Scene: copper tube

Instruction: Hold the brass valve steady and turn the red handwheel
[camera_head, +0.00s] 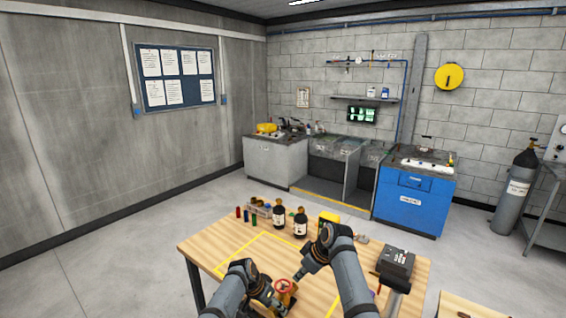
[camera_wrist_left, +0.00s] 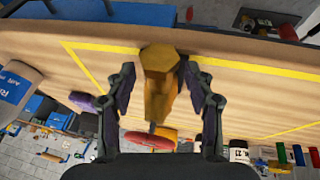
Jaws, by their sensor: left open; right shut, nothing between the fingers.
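The brass valve (camera_wrist_left: 158,85) stands between the fingers of my left gripper (camera_wrist_left: 158,70) in the left wrist view. Those fingers are open, one on each side, with a gap visible on the left. The red handwheel (camera_wrist_left: 150,141) sits at the valve's end. In the head view the red handwheel (camera_head: 286,286) is near the table's front, just right of my left gripper (camera_head: 275,298), and the valve body is mostly hidden. My right gripper (camera_head: 299,277) is shut and empty, just above and right of the handwheel; I cannot tell if it touches.
The wooden table (camera_head: 215,247) has a yellow tape outline. Dark bottles (camera_head: 300,223), small coloured cylinders and a yellow device (camera_head: 328,218) stand along its back edge. A dark grey device (camera_head: 396,262) is at the right. The table's left part is clear.

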